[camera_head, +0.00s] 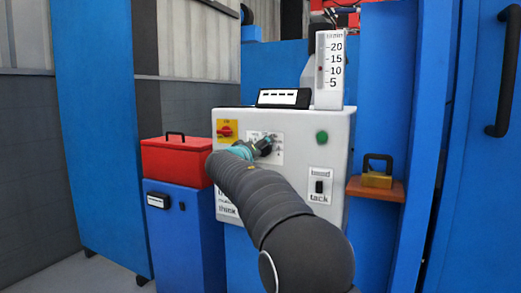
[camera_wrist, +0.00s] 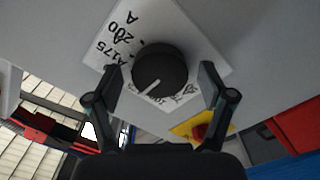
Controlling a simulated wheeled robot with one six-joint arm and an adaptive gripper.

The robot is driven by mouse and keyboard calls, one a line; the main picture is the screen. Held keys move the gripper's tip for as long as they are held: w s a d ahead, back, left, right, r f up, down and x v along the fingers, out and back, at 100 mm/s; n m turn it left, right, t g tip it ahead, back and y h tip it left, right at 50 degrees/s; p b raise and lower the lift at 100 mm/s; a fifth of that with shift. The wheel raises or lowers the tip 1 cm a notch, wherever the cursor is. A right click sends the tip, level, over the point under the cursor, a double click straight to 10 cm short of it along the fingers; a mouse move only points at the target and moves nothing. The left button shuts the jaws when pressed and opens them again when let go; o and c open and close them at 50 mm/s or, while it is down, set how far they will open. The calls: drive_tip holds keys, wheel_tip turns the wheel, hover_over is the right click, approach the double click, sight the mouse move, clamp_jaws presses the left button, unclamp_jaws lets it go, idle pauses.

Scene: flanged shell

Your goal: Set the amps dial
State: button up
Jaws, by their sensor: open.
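The amps dial (camera_wrist: 160,70) is a black round knob with a white pointer line, on a white scale plate (camera_wrist: 190,32) with marks such as 175 and 200. In the wrist view its pointer line runs toward the lower left of the picture. My gripper (camera_wrist: 160,84) is open, with one finger on each side of the dial and a gap visible at both sides. In the head view my gripper (camera_head: 265,146) is at the plate on the front of the grey machine (camera_head: 285,118); the dial itself is mostly hidden there by my gripper and arm.
A red and yellow switch (camera_head: 226,131) sits left of the dial, also seen in the wrist view (camera_wrist: 198,131). A green button (camera_head: 322,137) and a toggle switch (camera_head: 319,186) are to the right. A padlock (camera_head: 377,172) stands on a shelf. A red box (camera_head: 176,159) stands left.

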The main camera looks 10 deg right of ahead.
drive_tip(key=c, duration=1.2)
drive_tip(key=shift+o, duration=0.2)
drive_tip(key=shift+n, duration=0.4)
drive_tip(key=shift+n+p, duration=1.3)
drive_tip(key=shift+n, duration=5.1)
